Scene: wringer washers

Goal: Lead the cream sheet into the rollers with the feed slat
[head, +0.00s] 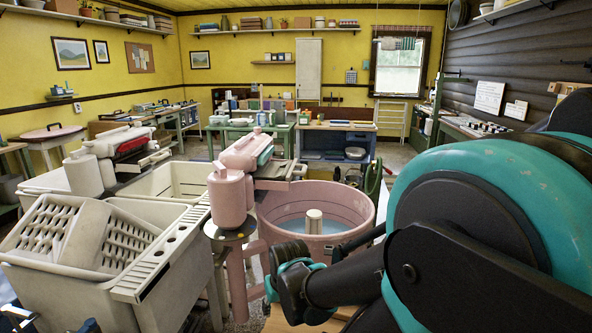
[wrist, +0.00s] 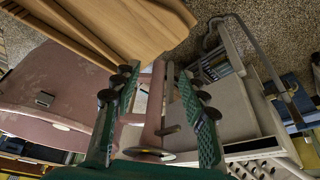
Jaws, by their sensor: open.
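My gripper (wrist: 155,82) is open and empty in the wrist view, its two green fingers apart with a pink post and the floor behind them. In the head view, the pink wringer head (head: 245,152) stands above the pink washer tub (head: 345,205). The tub holds bluish water around a pale central post (head: 314,221). The rollers cannot be made out clearly from this side. I cannot pick out the cream sheet or the feed slat in either view. My arm covers much of the head view's right side.
A cream double tub (head: 150,270) with slotted racks stands at the left. A second wringer (head: 120,150) is behind it. A wooden surface (wrist: 130,30) lies close to my fingers in the wrist view. Benches with goods line the back wall. Speckled floor (wrist: 270,25) shows beyond.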

